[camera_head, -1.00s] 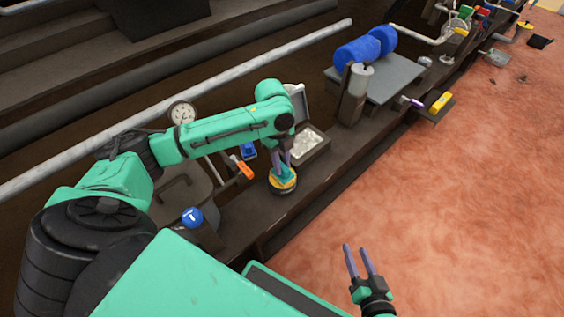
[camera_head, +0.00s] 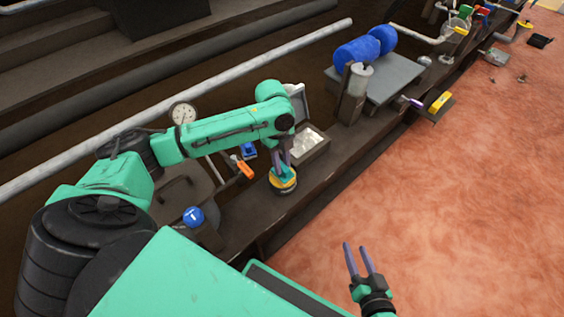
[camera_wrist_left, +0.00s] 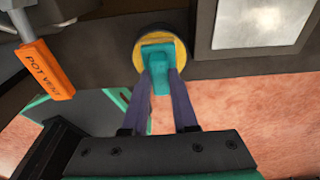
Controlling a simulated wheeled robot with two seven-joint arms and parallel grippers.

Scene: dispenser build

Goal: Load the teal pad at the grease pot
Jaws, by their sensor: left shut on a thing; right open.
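The grease pot (camera_head: 283,189) is a dark round pot with a yellow top, standing on the dark bench ledge. The teal pad (camera_wrist_left: 159,58) shows in the left wrist view against the yellow face of the pot (camera_wrist_left: 180,43). My left gripper (camera_head: 283,170) is shut on the pad and points down at the pot. In the left wrist view its two purple fingers (camera_wrist_left: 161,76) close around the pad's stem. Whether the pad's underside touches the grease cannot be told. My right gripper (camera_head: 358,262) is open and empty, above the reddish floor.
A grey plate with blue rolls (camera_head: 398,78) lies further back.

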